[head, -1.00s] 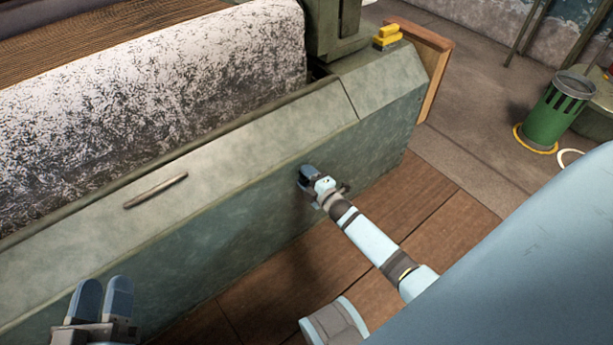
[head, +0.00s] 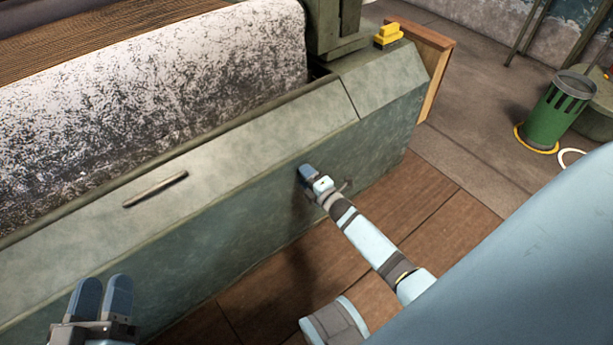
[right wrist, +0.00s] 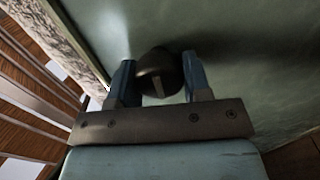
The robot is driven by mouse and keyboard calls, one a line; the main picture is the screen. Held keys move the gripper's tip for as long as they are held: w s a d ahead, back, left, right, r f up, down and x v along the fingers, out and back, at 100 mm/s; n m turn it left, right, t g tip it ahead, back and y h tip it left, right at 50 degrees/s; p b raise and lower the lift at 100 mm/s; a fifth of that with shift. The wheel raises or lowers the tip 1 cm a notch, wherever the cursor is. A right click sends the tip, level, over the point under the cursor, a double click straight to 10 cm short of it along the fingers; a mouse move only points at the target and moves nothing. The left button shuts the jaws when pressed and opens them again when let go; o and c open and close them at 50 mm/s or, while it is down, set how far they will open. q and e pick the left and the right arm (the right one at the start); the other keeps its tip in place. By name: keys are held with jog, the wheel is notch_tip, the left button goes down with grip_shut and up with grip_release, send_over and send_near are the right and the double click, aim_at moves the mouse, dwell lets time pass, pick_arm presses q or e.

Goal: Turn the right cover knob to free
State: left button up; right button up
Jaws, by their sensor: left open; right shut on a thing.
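The right cover knob (right wrist: 160,74) is dark and rounded with a pale mark on its face, and it stands on the green cover panel (head: 240,235). In the right wrist view it sits between the two blue fingers of my right gripper (right wrist: 156,82), which is shut on it. In the head view my right gripper (head: 307,174) is against the front of the panel and hides the knob. My left gripper (head: 103,298) is open and empty at the lower left, in front of the panel.
A bar handle (head: 155,189) lies on the sloped top of the cover. Behind it is a large speckled white roll (head: 150,100). A yellow block (head: 388,34) sits at the far right corner. A green bin (head: 551,112) stands on the floor at right. The wooden floor (head: 400,215) is clear.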

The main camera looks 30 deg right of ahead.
jog(key=o, duration=0.9)
pick_arm(q)
jog(key=shift+s+f, duration=0.15)
jog(key=shift+f, duration=0.05)
jog(key=shift+a+r+t+p, duration=0.2)
jog(key=shift+r+t+p, duration=0.1)
jog(key=shift+r+p, duration=0.6)
jog(key=shift+a+r+t+p, duration=0.15)
jog(key=shift+r+t+p, duration=0.15)
jog(key=shift+r+p, duration=0.6)
pick_arm(e)
jog(key=shift+s+d, duration=0.2)
jog(key=shift+s, duration=2.1)
jog(key=shift+s+d, duration=0.15)
jog(key=shift+s, duration=2.1)
jog(key=shift+s+d, duration=0.2)
jog(key=shift+s, duration=2.1)
pick_arm(q)
jog(key=shift+f+n, duration=0.1)
jog(key=shift+n, duration=0.2)
